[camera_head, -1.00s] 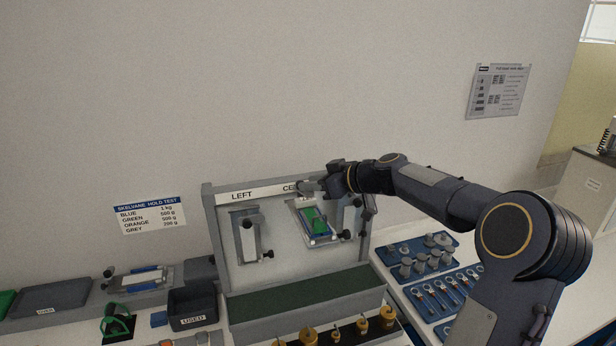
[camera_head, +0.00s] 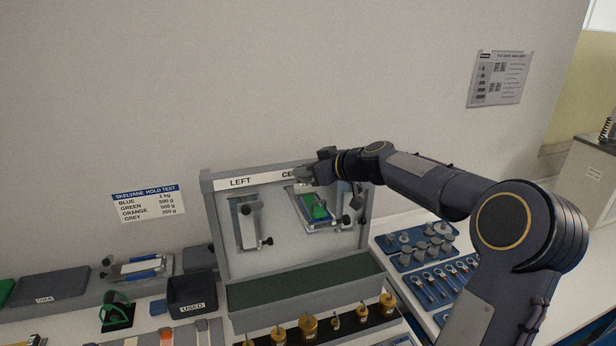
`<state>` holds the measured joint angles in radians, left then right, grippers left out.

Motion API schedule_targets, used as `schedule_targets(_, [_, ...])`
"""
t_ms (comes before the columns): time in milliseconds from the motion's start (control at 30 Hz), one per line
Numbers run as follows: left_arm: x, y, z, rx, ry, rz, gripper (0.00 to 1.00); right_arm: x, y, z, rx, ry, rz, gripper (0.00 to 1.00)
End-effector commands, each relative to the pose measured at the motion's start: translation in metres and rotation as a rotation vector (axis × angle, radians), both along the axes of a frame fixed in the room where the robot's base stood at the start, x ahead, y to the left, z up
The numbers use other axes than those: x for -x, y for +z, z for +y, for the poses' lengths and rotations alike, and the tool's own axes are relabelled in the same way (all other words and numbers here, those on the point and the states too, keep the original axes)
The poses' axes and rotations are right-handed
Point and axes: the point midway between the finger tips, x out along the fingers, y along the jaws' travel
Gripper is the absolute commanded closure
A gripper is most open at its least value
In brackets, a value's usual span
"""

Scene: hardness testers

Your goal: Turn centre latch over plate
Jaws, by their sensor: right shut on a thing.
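The upright test panel (camera_head: 275,258) carries a left station and a centre station. The centre plate (camera_head: 316,211) is a tilted, light plate with a blue edge and a green piece on it. My right gripper (camera_head: 302,176) is at the top of the centre station, in front of the "CENTRE" label, and is shut. It appears to be shut on the centre latch, which is mostly hidden behind the fingers. A dark knob (camera_head: 347,219) sits at the plate's lower right. My left gripper does not show.
The left station (camera_head: 249,224) is empty of any green piece. A row of brass weights (camera_head: 309,326) stands below the panel. Blue trays with grey weights (camera_head: 415,247) and hooks (camera_head: 437,284) lie right. A "USED" bin (camera_head: 191,293) stands left.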

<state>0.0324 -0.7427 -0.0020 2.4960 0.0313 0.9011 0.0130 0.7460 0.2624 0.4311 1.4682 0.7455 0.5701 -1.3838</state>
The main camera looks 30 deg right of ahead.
Motion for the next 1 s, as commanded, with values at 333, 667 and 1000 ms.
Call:
schedule_targets(333, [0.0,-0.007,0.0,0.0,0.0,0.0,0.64,0.002,0.0,0.008,0.0,-0.269,0.0,1.0])
schedule_targets(667, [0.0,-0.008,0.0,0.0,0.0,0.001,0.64,0.002,-0.002,0.007,-0.003,-0.288,-0.003,1.0])
schedule_targets(1000, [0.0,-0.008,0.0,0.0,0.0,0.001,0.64,0.002,-0.001,0.007,-0.001,-0.288,-0.004,0.7])
